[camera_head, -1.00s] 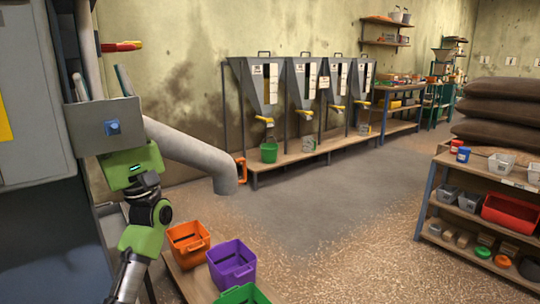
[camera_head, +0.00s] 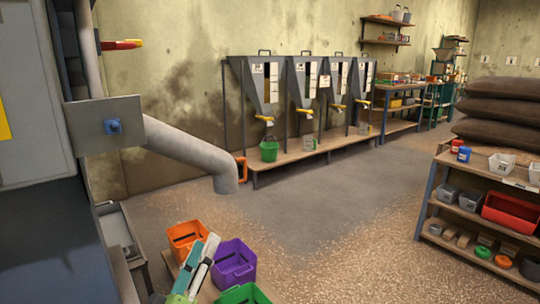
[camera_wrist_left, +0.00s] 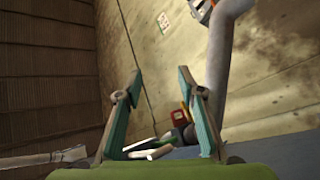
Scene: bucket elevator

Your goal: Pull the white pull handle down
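I cannot make out the white pull handle for sure in the head view. My left gripper (camera_head: 205,243) is low in the head view, in front of the orange and purple bins, pointing up; its wrist is cut off by the bottom edge. In the left wrist view its two teal-lined fingers (camera_wrist_left: 160,78) are spread apart with nothing held between the tips. A pale bar (camera_wrist_left: 152,153) shows low between the fingers; I cannot tell whether it is the handle or part of my gripper. My right gripper is not in view.
A grey machine (camera_head: 30,110) with a slanting pipe (camera_head: 190,150) and a red-yellow lever (camera_head: 120,45) stands at left. Orange (camera_head: 187,236), purple (camera_head: 233,263) and green (camera_head: 243,294) bins stand below. Hoppers (camera_head: 264,85) line the wall; the middle floor is free.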

